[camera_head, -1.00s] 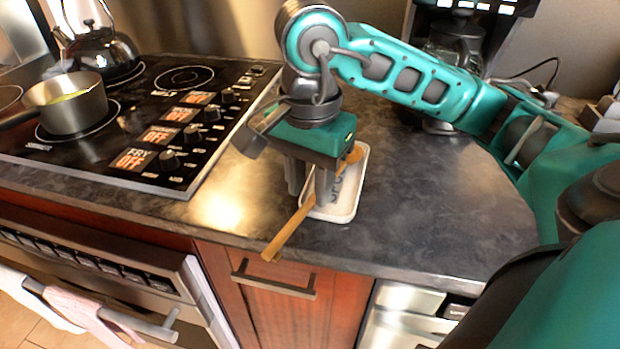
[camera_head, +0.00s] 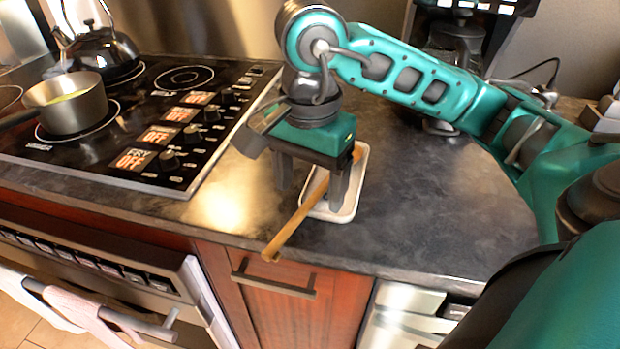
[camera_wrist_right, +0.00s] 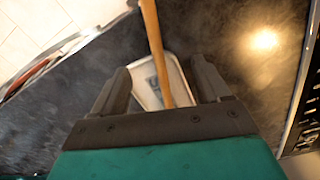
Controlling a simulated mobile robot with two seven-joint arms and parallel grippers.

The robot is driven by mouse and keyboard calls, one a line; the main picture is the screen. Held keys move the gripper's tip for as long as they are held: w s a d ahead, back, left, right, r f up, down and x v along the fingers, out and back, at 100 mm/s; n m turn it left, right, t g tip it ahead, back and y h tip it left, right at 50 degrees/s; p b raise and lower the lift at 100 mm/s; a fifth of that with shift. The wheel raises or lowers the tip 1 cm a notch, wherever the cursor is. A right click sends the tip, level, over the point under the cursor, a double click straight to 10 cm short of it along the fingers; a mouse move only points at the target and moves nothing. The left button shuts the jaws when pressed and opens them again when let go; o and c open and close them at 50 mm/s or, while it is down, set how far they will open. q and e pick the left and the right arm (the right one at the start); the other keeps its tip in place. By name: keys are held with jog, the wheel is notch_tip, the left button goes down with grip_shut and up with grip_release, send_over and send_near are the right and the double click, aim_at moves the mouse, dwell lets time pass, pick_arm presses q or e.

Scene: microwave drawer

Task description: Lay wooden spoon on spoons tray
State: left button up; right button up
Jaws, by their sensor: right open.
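The wooden spoon (camera_head: 291,228) lies across the white spoons tray (camera_head: 347,212), its handle reaching past the tray toward the counter's front edge. Its far end shows by the tray's right side, partly behind my gripper. My right gripper (camera_head: 312,198) is open above the tray, its two fingers apart on either side of the spoon. In the right wrist view, the spoon (camera_wrist_right: 155,45) passes between the spread fingers (camera_wrist_right: 165,85), over the tray (camera_wrist_right: 145,88). My left gripper is not in view.
A stove (camera_head: 130,165) with a pot (camera_head: 70,108) and a kettle (camera_head: 100,50) is at the left. A coffee machine (camera_head: 455,45) stands at the back. The dark counter (camera_head: 430,210) right of the tray is clear. A drawer handle (camera_head: 272,283) sits below the front edge.

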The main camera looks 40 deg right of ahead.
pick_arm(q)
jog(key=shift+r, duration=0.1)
pick_arm(e)
jog(key=shift+r, duration=0.35)
pick_arm(q)
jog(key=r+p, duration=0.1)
jog(key=p, duration=0.1)
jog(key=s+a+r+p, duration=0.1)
jog(key=p, duration=0.1)
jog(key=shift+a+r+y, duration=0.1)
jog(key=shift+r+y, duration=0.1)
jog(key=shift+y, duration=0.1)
pick_arm(e)
notch_tip(320, 180, up, 12)
